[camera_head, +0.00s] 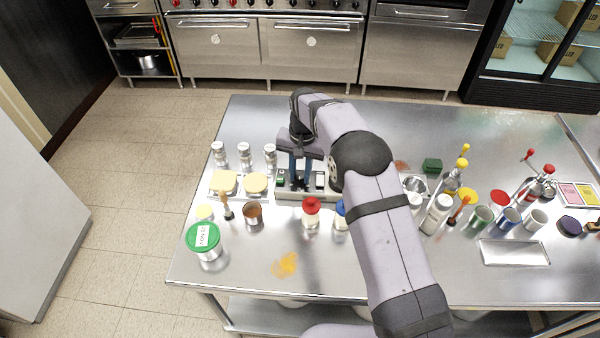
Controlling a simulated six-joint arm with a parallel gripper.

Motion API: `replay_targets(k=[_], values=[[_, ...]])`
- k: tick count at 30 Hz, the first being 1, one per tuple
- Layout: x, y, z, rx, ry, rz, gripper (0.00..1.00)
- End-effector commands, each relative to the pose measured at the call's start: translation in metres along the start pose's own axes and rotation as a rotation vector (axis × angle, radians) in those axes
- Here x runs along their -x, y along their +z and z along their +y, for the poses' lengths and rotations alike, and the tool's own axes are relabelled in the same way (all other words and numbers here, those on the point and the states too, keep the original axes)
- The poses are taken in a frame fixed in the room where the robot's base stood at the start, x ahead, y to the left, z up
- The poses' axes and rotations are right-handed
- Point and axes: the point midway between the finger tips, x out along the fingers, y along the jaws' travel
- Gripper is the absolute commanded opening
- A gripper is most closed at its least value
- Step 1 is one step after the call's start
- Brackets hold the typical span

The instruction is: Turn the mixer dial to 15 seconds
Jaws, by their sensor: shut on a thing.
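My gripper (299,183) points down at a low, pale control box (289,196) near the left middle of the steel table. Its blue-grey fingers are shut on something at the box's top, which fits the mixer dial. The dial itself is hidden by the fingers, so its setting cannot be read. A small green part shows on the box left of the fingers and a pale part to their right. My arm covers what lies to the right of the box.
Several shakers (244,155) stand behind two yellow-topped items (256,184) left of the box. A red-capped jar (311,212) stands close in front. A green-lidded tub (205,240) is at front left. Bottles and cups crowd the right. The table's front middle is mostly clear, with an orange spill (285,264).

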Motion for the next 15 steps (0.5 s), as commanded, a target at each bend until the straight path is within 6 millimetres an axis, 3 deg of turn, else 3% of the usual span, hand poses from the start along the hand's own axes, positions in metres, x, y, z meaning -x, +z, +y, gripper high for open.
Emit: replay_targets(k=[4, 5, 6, 15], values=[[0.0028, -0.0028, -0.0011, 0.001, -0.004, 0.009, 0.01], [0.0028, -0.0028, -0.0011, 0.001, -0.004, 0.009, 0.3], [0.0027, -0.0026, -0.001, 0.001, -0.004, 0.009, 0.4], [0.0013, -0.0013, -0.0004, 0.001, -0.002, 0.004, 0.42]])
